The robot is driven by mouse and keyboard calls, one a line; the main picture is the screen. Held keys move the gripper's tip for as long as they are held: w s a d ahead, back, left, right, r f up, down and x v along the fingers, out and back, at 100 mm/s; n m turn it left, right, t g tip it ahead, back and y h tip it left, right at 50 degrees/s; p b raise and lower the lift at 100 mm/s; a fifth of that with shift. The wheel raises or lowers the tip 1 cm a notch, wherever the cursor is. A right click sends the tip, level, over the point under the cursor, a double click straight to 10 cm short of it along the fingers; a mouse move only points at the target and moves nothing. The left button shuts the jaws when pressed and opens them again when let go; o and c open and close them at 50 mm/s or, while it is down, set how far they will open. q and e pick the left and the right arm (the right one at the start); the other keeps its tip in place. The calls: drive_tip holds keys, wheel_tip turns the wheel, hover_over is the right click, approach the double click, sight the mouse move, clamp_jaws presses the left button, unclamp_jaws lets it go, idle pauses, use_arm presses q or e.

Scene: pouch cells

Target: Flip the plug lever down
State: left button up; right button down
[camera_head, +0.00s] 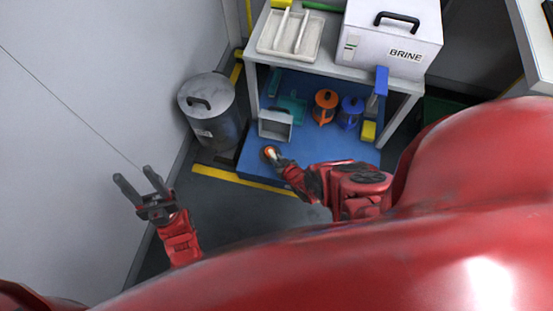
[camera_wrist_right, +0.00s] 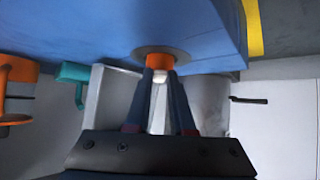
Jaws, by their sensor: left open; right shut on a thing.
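A small orange piece with a pale end, which looks like the plug lever (camera_head: 270,153), sits at the front of the blue platform. In the right wrist view this orange piece (camera_wrist_right: 160,61) stands on a round grey disc, with its pale end between my fingers. My right gripper (camera_wrist_right: 160,77) is shut on it, one finger on each side. In the head view my right gripper (camera_head: 279,160) reaches it from the lower right. Whether the lever is up or down I cannot tell. My left gripper (camera_head: 133,174) is open and empty, apart from everything, near the left wall.
A lidded metal bin (camera_head: 212,125) stands left of the blue platform (camera_head: 255,168). A small grey box (camera_head: 275,125), an orange container (camera_head: 324,108) and a blue one (camera_head: 349,113) stand behind my right gripper. The table above holds a BRINE box (camera_head: 385,50) and a tray (camera_head: 265,45).

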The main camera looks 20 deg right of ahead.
idle(0.4)
drive_tip(key=c, duration=0.8)
unclamp_jaws()
drive_tip(key=shift+o, duration=0.2)
drive_tip(key=shift+s+r+p, duration=0.3)
drive_tip(key=shift+p, duration=0.1)
drive_tip(key=p+v, duration=0.9)
drive_tip(key=v, duration=0.7)
drive_tip(key=shift+s, duration=0.35)
